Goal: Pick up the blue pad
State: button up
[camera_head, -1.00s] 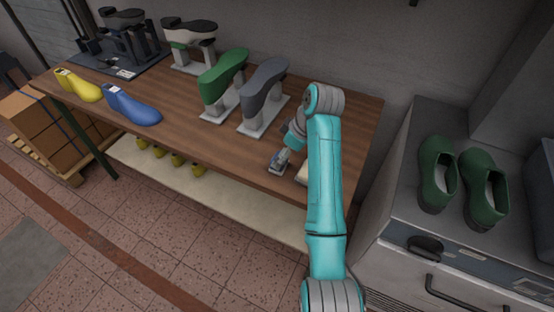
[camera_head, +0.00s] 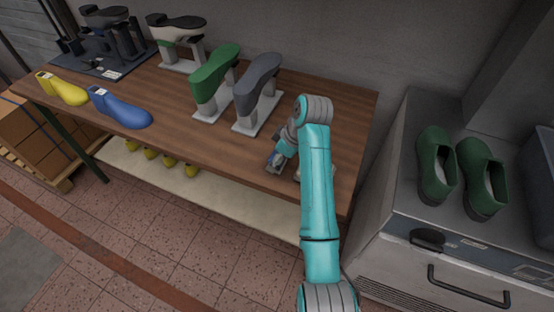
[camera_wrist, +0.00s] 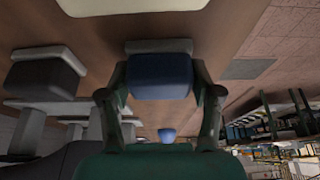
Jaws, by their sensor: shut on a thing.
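The blue pad (camera_wrist: 160,75) sits between the two fingers of my gripper (camera_wrist: 160,92) in the wrist view, with a finger against each side. A pale grey block edge (camera_wrist: 158,46) shows right beside the pad's far side. In the head view a small patch of the blue pad (camera_head: 274,158) shows at my gripper (camera_head: 279,157), low over the right front part of the wooden table (camera_head: 210,150). My gripper is shut on the pad. My wrist and arm hide part of it, and I cannot tell whether it is clear of the block.
A green shoe form (camera_head: 216,75) and a grey one (camera_head: 258,85) stand on pale bases left of my arm. A blue last (camera_head: 120,108) and a yellow last (camera_head: 62,88) lie at the left. Green clogs (camera_head: 480,180) stand on the right-hand cabinet.

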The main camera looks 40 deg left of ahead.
notch_tip(320, 180, up, 10)
dwell(0.6)
jog(key=o, duration=0.5)
jog(key=c, duration=0.3)
jog(key=shift+c, duration=0.2)
